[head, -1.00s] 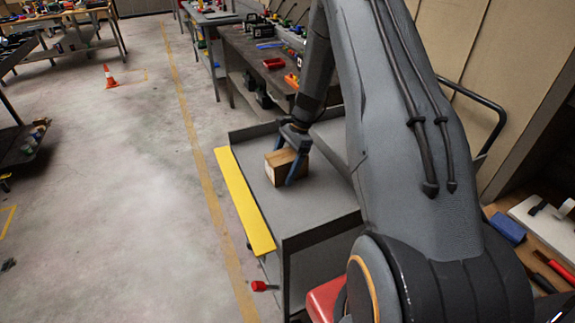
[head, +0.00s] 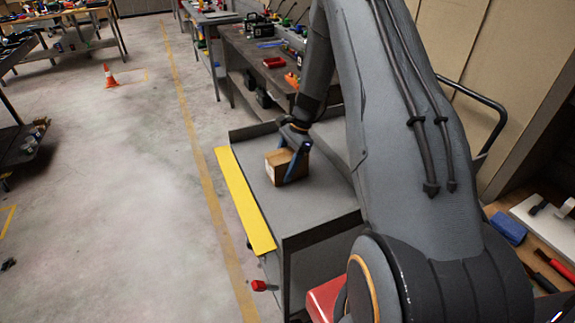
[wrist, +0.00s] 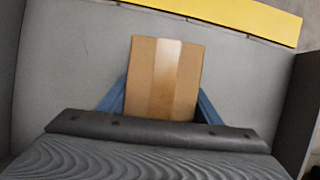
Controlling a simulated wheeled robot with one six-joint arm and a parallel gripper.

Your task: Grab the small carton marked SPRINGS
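A small brown cardboard carton (head: 278,172) with a paler tape strip sits on the grey top of a cart. It also shows in the wrist view (wrist: 160,85), seen from above with the tape along its middle. No lettering is readable, so I cannot tell whether it is marked SPRINGS. My gripper (head: 286,166) is down over the carton. Its blue fingers lie against two opposite sides in the wrist view, with no gap showing. The finger ends are partly hidden by the carton. The carton appears to rest on the cart top.
The grey cart top (head: 320,205) is otherwise clear around the carton. It has a yellow strip (head: 243,200) along its left edge and a raised rim at the back. A workbench (head: 240,50) with tools and bins stands behind. Open floor lies to the left, with an orange cone (head: 109,77).

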